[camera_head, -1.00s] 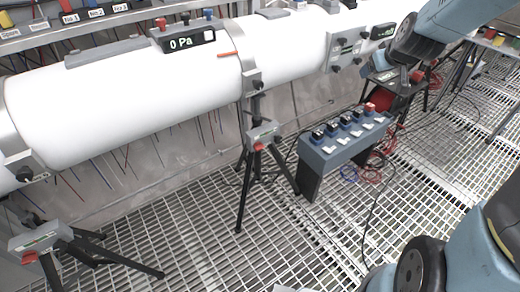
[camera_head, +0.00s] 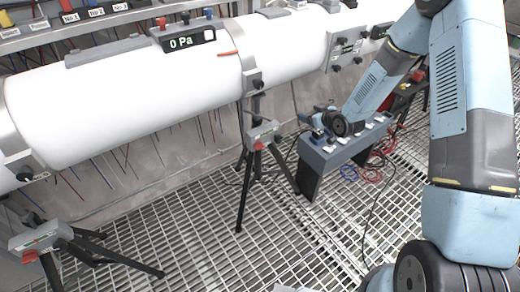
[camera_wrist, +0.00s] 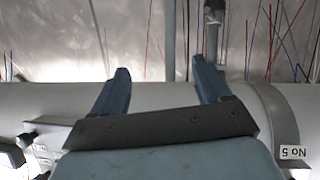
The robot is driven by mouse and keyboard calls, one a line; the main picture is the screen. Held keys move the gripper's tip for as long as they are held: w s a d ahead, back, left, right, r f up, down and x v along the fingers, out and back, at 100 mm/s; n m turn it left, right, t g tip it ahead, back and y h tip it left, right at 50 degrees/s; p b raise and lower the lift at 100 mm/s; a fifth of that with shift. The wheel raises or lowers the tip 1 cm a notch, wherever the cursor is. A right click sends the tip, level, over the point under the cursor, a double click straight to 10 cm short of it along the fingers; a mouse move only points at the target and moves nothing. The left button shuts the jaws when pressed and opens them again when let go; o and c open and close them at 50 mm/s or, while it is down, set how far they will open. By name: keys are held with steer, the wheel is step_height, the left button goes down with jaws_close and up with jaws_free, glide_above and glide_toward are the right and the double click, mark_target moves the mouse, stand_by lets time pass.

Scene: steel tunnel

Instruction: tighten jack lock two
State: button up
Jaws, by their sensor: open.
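A tripod jack with a grey head and red knob (camera_head: 260,146) stands under the white pipe (camera_head: 130,95), near its middle clamp (camera_head: 254,83). Another jack (camera_head: 45,235) with a red knob stands at the lower left. I cannot read a number on either jack, so I cannot tell which is lock two. My gripper (camera_head: 310,118) is small and partly hidden in the head view, above the near end of the dark switch box and right of the middle jack. In the wrist view my gripper (camera_wrist: 160,68) is open, with nothing between its two blue fingers and the pipe behind them.
The dark switch box (camera_head: 325,158) stands on the grating floor (camera_head: 200,255), close below my arm. A gauge reading 0 Pa (camera_head: 186,40) sits on the pipe. Red and blue cables (camera_head: 372,168) lie beside the box. A "No 5" label (camera_wrist: 293,152) shows upside down. Open grating lies in front.

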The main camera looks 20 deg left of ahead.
steer(key=s+a+f+y, duration=0.2)
steer(key=s+a+f, duration=0.1)
steer(key=f, duration=0.3)
steer(key=s+a+f+y, duration=0.1)
steer(key=s+a+f, duration=0.15)
steer(key=f, duration=0.35)
steer(key=m+t+y, duration=0.2)
glide_toward(262, 148)
steer(key=x, duration=0.9)
steer(key=shift+a, duration=0.25)
steer(key=shift+f, duration=0.1)
